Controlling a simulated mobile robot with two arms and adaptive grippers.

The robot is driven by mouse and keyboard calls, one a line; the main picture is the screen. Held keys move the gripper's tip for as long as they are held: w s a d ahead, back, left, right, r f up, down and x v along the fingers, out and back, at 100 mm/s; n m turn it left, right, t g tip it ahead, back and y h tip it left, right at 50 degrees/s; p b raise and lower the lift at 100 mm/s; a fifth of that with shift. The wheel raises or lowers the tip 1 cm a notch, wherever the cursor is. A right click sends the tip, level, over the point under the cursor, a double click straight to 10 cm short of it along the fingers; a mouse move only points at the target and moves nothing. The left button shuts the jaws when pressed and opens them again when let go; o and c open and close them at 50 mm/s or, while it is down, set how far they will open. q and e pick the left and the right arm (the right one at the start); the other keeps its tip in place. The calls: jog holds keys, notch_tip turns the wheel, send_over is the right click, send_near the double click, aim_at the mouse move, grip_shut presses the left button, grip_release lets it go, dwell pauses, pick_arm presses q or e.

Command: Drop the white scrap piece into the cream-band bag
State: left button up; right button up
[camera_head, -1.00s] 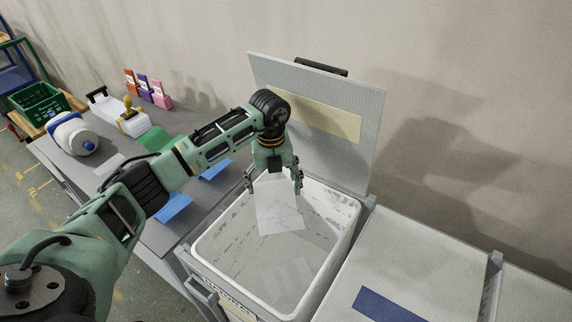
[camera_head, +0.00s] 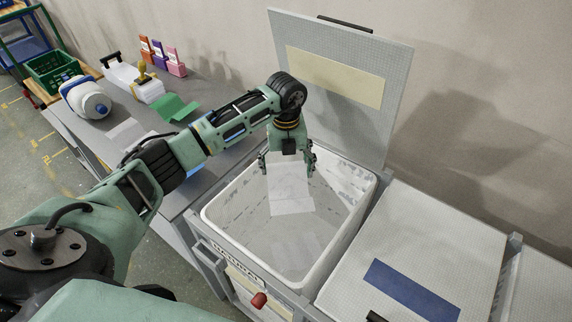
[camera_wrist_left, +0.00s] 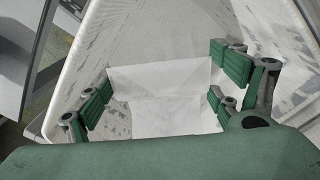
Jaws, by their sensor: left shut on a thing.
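The white scrap piece (camera_head: 290,196) is a creased, sheet-like piece hanging from my left gripper (camera_head: 288,164). The left gripper is shut on its upper part. In the left wrist view the scrap (camera_wrist_left: 165,98) lies between the green-padded fingers (camera_wrist_left: 158,90). The cream-band bag (camera_head: 362,214) is a white, open-topped liner in a grey frame, with a cream panel (camera_head: 335,77) on its raised lid. The scrap hangs over the bag's opening, and its lower end looks within the rim. Pale patches show on the bag's floor; I cannot tell what they are. My right gripper is out of view.
A closed lid with a blue band (camera_head: 411,289) adjoins on the right. A red knob (camera_head: 259,300) shows at the bag's front. The grey bench on the left holds a white-blue container (camera_head: 86,98), green piece (camera_head: 174,108), stamp (camera_head: 145,76) and small coloured boxes (camera_head: 163,58).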

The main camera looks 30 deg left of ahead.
pick_arm(q)
jog(key=o, duration=0.8)
jog(key=shift+o, duration=1.2)
jog(key=shift+r, duration=0.15)
notch_tip(320, 180, up, 12)
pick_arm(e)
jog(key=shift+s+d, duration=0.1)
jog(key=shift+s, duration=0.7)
